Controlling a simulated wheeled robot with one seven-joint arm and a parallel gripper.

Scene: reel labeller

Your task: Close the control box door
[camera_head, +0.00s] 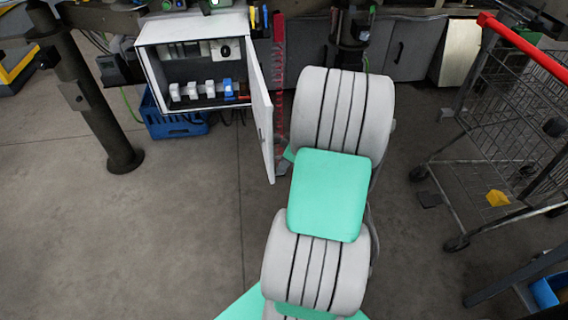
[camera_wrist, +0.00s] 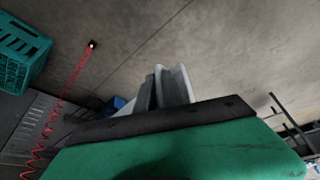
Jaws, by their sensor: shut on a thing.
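The white control box (camera_head: 152,30) stands at the upper left of the head view. Its front is open and shows switches and several connectors inside. Its door (camera_head: 261,120) is swung out at the right side, seen nearly edge-on. My gripper is mostly hidden behind my arm in the head view, close to the door's near edge. In the wrist view the grey fingers of my gripper (camera_wrist: 166,86) are close together, with a pale surface beside them. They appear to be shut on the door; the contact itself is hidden.
A blue crate (camera_head: 176,124) sits under the box, beside a dark post (camera_head: 95,115). A red coiled cable (camera_head: 279,85) hangs just right of the door. A wire cart (camera_head: 500,125) with a red handle stands at the right. The floor at left front is clear.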

